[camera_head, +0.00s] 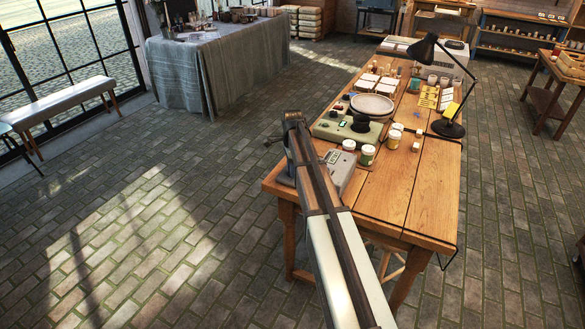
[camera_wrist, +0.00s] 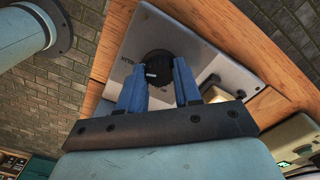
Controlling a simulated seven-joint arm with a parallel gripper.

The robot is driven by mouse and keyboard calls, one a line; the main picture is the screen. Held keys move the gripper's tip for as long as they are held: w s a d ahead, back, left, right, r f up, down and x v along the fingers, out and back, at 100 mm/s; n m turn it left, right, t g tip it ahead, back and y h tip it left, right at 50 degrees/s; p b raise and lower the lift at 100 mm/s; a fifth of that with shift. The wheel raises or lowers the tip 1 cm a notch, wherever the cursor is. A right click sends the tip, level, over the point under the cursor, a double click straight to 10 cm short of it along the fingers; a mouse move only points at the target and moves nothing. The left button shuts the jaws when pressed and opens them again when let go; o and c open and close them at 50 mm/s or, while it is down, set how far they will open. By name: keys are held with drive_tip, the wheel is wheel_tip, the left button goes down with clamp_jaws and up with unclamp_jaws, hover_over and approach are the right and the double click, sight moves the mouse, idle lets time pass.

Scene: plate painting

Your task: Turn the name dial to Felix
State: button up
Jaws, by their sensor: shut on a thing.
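The name dial (camera_wrist: 155,66) is a round black knob on a grey, flat-topped box in the wrist view. In the head view, the grey box (camera_head: 345,165) is at the near left corner of the wooden table, partly behind my arm. The dial and my gripper are hidden there.
On the wooden table (camera_head: 430,205), a green device (camera_head: 348,130) and a pale round plate (camera_head: 372,104) sit beyond the box. Several small jars (camera_head: 368,154) stand to its right. A black lamp (camera_head: 447,128) stands at the right edge. The near right tabletop is clear.

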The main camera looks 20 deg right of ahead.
drive_tip(key=o, duration=1)
drive_tip(key=shift+o, duration=0.2)
drive_tip(key=shift+r, duration=0.15)
wheel_tip(320, 180, up, 14)
drive_tip(key=shift+f, duration=0.2)
